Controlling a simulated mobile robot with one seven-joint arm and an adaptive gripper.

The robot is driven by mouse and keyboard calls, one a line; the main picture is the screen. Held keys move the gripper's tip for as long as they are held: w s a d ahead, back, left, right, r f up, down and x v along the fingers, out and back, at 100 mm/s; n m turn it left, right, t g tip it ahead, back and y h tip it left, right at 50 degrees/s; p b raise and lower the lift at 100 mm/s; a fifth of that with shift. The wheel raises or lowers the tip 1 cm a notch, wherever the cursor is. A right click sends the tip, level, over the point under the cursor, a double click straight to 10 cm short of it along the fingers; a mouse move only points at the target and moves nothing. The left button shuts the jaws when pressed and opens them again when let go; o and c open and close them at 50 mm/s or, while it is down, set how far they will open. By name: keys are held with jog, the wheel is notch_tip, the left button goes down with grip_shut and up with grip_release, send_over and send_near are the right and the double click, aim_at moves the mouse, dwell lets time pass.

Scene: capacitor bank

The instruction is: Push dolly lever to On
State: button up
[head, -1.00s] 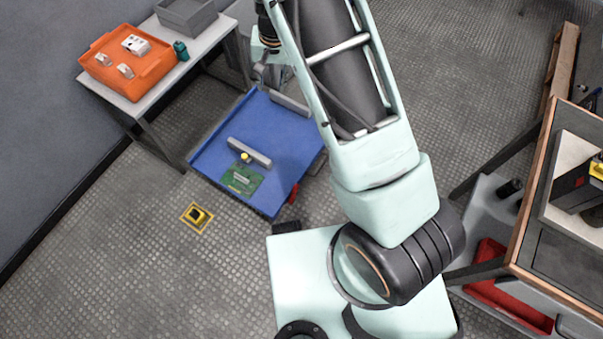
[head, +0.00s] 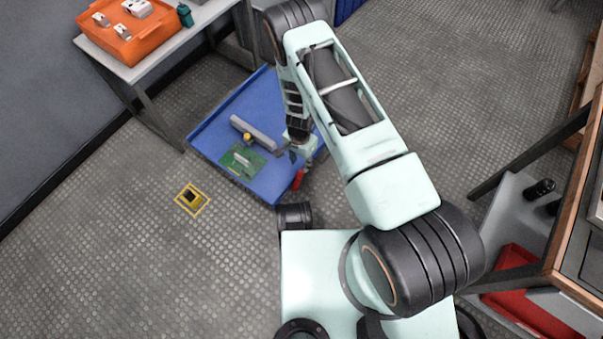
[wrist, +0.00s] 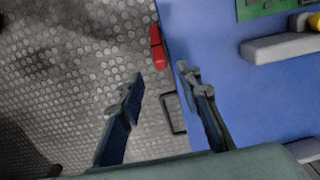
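The blue dolly (head: 215,132) stands on the floor in front of my base. Its red lever (head: 298,180) is on the dolly's right edge, and it also shows in the wrist view (wrist: 157,47) along the blue edge. I cannot tell the lever's setting. My gripper (head: 296,157) is low over the dolly's right side, close to the lever. In the wrist view my gripper (wrist: 160,78) is open and empty, its two fingers apart on either side of the dolly's edge. The lever lies beyond the fingertips, with no visible contact.
A green board (head: 243,158) and a grey bar (head: 256,133) with a yellow knob lie on the dolly. A yellow-marked block (head: 192,199) is on the floor to the left. A table with an orange tray (head: 128,40) is behind; a workbench stands right.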

aim_at(300, 172)
notch_tip(300, 172, down, 9)
jog(key=shift+r+b, duration=0.2)
jog(key=shift+b, duration=1.05)
grip_shut()
